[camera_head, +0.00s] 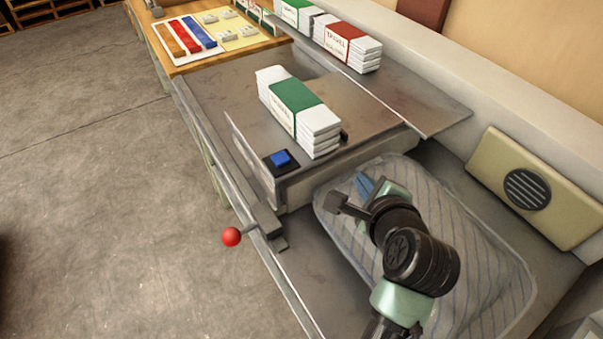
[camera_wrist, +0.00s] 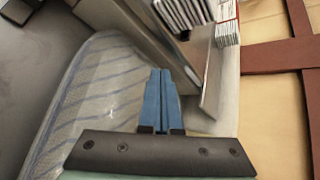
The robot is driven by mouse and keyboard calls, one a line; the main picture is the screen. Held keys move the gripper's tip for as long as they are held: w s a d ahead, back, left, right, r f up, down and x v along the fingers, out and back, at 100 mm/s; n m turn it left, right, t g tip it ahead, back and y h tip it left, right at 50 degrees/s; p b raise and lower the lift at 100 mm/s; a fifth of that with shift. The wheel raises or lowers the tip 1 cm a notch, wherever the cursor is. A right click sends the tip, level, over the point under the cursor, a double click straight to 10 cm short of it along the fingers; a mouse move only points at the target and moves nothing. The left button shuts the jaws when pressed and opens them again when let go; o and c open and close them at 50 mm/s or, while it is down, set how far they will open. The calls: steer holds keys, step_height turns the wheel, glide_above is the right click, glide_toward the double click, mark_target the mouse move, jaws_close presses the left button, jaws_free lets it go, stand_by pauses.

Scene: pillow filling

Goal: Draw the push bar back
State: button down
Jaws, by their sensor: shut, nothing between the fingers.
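A handle with a red ball knob (camera_head: 231,236) sticks out from a dark block (camera_head: 267,219) on the rail along the bench's left edge. I cannot tell for sure which part is the push bar. A stack of white books with a green band (camera_head: 292,108) lies on the raised metal platform (camera_head: 240,123). A striped pillow case (camera_head: 455,235) lies at the platform's near end. My gripper (camera_head: 363,182) is over the pillow case, apart from the knob. Its blue fingers (camera_wrist: 161,76) are shut and empty in the wrist view.
A blue button (camera_head: 281,158) sits on the platform's near left corner. More banded book stacks (camera_head: 347,46) stand on a back shelf (camera_head: 425,108). A beige speaker panel (camera_head: 535,188) is at right. The floor left of the bench is clear.

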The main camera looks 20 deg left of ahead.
mark_target(292, 191)
steer(key=s+a+f+m+g+y+p, duration=0.25)
steer(key=s+f+m+g+p, duration=0.2)
steer(key=s+m+p, duration=0.3)
steer(key=shift+n+g+h, duration=0.35)
steer(key=shift+g, duration=0.1)
steer(key=x, duration=0.8)
steer(key=shift+s+a+f+b, duration=0.1)
steer(key=shift+a+f+b, duration=0.05)
steer(key=shift+a+b, duration=0.25)
steer(key=shift+w+a, duration=0.8)
steer(key=shift+a, duration=0.3)
steer(key=shift+w+a, duration=0.45)
steer(key=shift+a, duration=0.15)
steer(key=w+a, duration=0.1)
steer(key=a, duration=0.1)
steer(key=w+a, duration=0.2)
steer(key=shift+s, duration=0.1)
